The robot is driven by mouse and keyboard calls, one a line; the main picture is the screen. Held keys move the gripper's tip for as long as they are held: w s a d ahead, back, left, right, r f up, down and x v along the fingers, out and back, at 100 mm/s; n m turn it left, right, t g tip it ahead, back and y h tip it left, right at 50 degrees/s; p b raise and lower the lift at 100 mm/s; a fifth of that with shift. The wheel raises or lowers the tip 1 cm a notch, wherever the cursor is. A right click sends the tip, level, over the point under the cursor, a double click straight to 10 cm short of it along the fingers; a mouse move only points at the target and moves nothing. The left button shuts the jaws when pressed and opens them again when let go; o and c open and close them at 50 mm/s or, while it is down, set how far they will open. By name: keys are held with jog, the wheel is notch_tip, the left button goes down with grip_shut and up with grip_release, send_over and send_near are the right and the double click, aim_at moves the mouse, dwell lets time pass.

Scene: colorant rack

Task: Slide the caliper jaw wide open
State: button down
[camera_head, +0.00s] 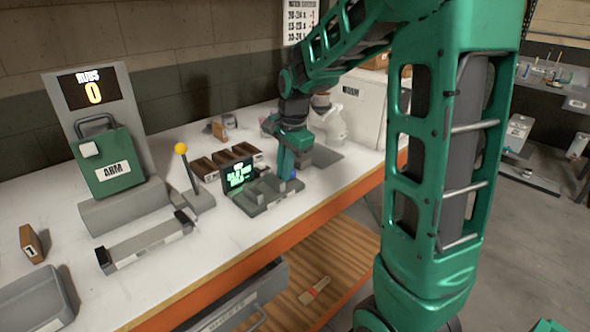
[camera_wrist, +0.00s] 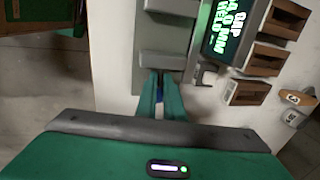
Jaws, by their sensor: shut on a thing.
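The caliper (camera_head: 268,203) is a grey-green base on the bench with upright jaw blocks. A lit display (camera_head: 238,176) with green text stands at its back. In the wrist view, the caliper bed (camera_wrist: 168,38) runs up the picture, with one jaw block (camera_wrist: 165,10) at the top and the nearer, sliding jaw (camera_wrist: 165,62) below, a clear gap between them. The display (camera_wrist: 232,28) reads GAP, a value in MM and HELD; the digits are unclear. My gripper (camera_wrist: 160,82) is shut at the near end of the sliding jaw; the fingers hide the gripped part.
Brown open bins (camera_head: 225,160) stand behind the caliper. A yellow-knobbed lever (camera_head: 181,150) and a green ARM box (camera_head: 108,165) are to the left. A white jug (camera_head: 331,122) stands behind my gripper. The bench's orange front edge (camera_head: 250,255) is close to the caliper.

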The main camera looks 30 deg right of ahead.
jog(key=shift+w+d+r, duration=0.2)
jog(key=shift+w+d, duration=0.05)
jog(key=shift+w, duration=0.05)
jog(key=c, duration=1.9)
grip_release()
jog(key=shift+d+f, duration=0.1)
jog(key=shift+d, duration=0.05)
jog(key=shift+o, duration=0.2)
jog(key=shift+s, duration=0.1)
notch_tip(320, 180, up, 10)
jog(key=s, duration=0.2)
jog(key=shift+r, duration=0.25)
jog(key=shift+d, duration=0.15)
jog(key=s+d+f+n, duration=0.1)
jog(key=s+f+n, duration=0.2)
jog(key=s, duration=0.7)
jog(key=s+d+f+n+g, duration=0.1)
jog(key=s+f+n, duration=0.2)
jog(key=s, duration=0.7)
jog(key=s+d+f+n+g, duration=0.1)
jog(key=s+f+n, duration=0.2)
jog(key=s, duration=0.6)
jog(key=shift+s+d+f, duration=0.2)
jog(key=shift+s+f, duration=0.2)
jog(key=shift+f, duration=0.2)
